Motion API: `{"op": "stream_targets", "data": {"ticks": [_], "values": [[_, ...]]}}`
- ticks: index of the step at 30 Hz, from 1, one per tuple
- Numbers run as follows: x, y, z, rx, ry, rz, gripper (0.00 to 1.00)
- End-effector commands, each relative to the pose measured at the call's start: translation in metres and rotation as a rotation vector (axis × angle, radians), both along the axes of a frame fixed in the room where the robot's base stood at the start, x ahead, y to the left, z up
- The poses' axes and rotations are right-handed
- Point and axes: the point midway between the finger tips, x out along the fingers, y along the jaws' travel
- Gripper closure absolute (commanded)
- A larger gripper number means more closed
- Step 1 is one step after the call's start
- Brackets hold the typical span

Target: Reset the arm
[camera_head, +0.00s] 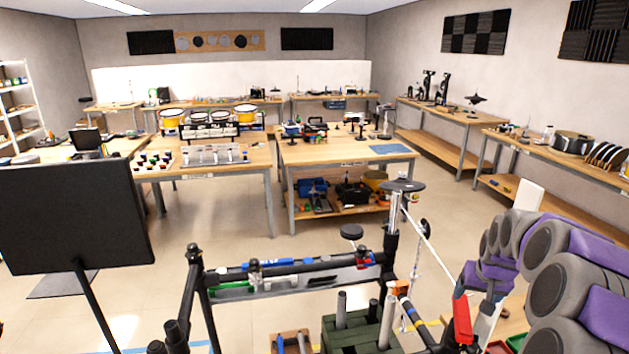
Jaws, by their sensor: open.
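I make out no part of my arm or gripper in the head view, so its pose is not shown. A row of grey round padded pieces with purple parts (548,280), perhaps the mesh pads, stands at the right edge. A black tubular rack (310,268) with clamps and blue, green and red parts crosses the lower middle. A round black pad (402,186) sits on a metal stand just behind it.
A black panel on a pole (75,215) blocks the left foreground. A dark green crate (355,330) with upright tubes stands low in the middle. Wooden workbenches (340,152) hold drums and tools farther back. Open floor (225,215) lies between the rack and the benches.

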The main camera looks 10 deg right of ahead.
Motion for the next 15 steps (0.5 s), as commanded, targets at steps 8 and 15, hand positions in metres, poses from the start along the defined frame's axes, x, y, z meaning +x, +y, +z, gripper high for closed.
{"op": "stream_targets", "data": {"ticks": [8,15], "values": [[-0.046,0.127,0.024,0.055,0.097,0.158,0.23],[-0.129,0.225,0.029,0.09,0.233,0.287,0.23]]}}
